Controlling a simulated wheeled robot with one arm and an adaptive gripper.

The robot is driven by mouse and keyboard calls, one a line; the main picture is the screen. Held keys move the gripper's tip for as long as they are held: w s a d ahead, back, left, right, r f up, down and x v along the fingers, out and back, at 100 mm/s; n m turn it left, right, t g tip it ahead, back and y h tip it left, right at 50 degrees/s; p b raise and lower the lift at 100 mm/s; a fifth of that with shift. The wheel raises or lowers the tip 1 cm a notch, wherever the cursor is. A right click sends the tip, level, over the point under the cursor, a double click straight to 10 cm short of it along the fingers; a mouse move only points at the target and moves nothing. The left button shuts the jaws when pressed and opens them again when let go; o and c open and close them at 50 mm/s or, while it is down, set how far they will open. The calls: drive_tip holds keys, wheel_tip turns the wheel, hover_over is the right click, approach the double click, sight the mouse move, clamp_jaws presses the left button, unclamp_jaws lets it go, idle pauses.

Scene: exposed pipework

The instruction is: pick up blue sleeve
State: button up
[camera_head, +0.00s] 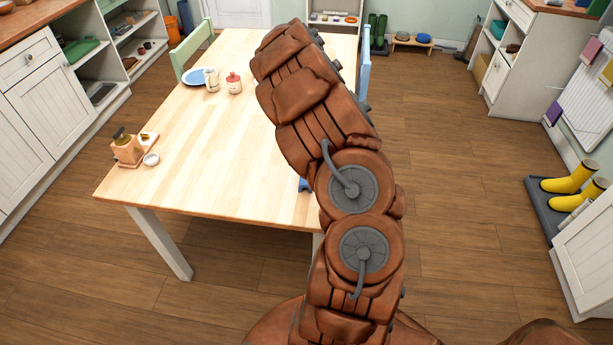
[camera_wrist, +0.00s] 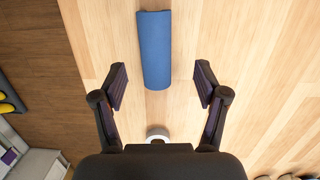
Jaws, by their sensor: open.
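The blue sleeve (camera_wrist: 154,45) lies on the light wooden table in the wrist view, its length running away from my gripper and its far end near the picture's top edge. My gripper (camera_wrist: 161,80) is open and empty. In the picture, the sleeve's near end sits between the two fingertips, with a gap on each side. I cannot tell how high the fingers are above it. In the head view, a small blue patch (camera_head: 304,185) shows beside my arm and seems to be part of the sleeve. My arm hides the gripper there.
A white round object (camera_wrist: 158,133) lies near my palm. The table's middle is clear.

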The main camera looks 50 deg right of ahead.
drive_tip(key=shift+s+f+p, duration=0.2)
drive_tip(key=shift+f+p, duration=0.4)
drive_tip(key=shift+f, duration=0.85)
drive_tip(key=shift+s+f+p, duration=0.2)
drive_tip(key=shift+f+p, duration=0.35)
drive_tip(key=shift+f, duration=0.85)
drive_tip(key=c, duration=1)
